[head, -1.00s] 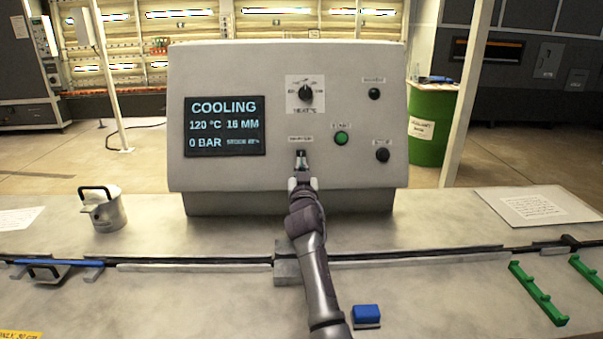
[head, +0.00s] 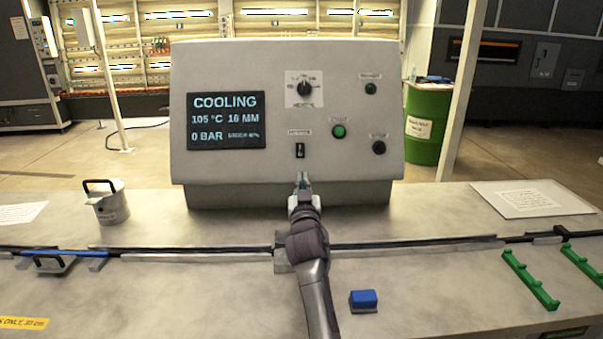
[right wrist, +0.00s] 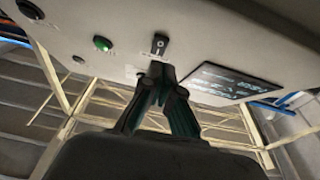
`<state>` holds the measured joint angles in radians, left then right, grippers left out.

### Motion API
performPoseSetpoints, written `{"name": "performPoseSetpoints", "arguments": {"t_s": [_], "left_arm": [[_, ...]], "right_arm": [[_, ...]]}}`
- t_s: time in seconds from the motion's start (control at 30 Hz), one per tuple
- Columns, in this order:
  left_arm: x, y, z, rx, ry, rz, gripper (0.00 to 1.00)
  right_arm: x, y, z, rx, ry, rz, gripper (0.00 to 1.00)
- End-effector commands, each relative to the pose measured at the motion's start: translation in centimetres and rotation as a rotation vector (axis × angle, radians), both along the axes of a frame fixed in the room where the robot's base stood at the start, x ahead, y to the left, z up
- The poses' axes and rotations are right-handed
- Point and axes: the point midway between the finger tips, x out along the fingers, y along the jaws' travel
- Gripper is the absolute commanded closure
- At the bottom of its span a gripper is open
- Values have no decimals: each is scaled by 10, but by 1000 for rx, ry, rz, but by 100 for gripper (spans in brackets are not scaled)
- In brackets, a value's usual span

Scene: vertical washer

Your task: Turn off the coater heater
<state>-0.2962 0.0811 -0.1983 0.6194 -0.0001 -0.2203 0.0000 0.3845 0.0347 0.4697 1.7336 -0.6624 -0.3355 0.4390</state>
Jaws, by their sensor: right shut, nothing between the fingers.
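The grey control box (head: 240,70) stands on the bench. Its screen (head: 226,121) reads COOLING, 105 °C, 0 BAR. A small black rocker switch (head: 299,150) sits low in the middle of its front panel; it also shows in the right wrist view (right wrist: 160,45), with a light mark on it. A black dial (head: 304,88) is above it. My right gripper (head: 303,178) is shut and empty, below the switch and apart from it in the head view. Its fingertips show in the right wrist view (right wrist: 161,70), just under the switch. My left gripper is out of view.
A green button (head: 339,131) and black buttons (head: 379,147) sit right of the switch. A metal can (head: 110,208) stands left on the bench, a blue block (head: 363,300) lies near the front, and green racks (head: 530,279) lie right.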

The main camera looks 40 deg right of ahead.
Motion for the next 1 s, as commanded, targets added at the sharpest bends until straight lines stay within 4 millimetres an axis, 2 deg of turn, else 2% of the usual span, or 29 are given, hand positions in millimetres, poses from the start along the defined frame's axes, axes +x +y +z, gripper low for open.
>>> {"name": "performPoseSetpoints", "arguments": {"t_s": [0.1,0.3,0.87,1.0], "left_arm": [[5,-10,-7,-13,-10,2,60],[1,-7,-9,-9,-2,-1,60],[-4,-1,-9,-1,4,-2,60],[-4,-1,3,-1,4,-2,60]], "right_arm": [[-13,11,-11,1,0,0,100],[-22,18,-16,1,0,0,100],[-22,18,-15,0,0,0,100],[-22,18,-2,-1,-1,0,100]]}}
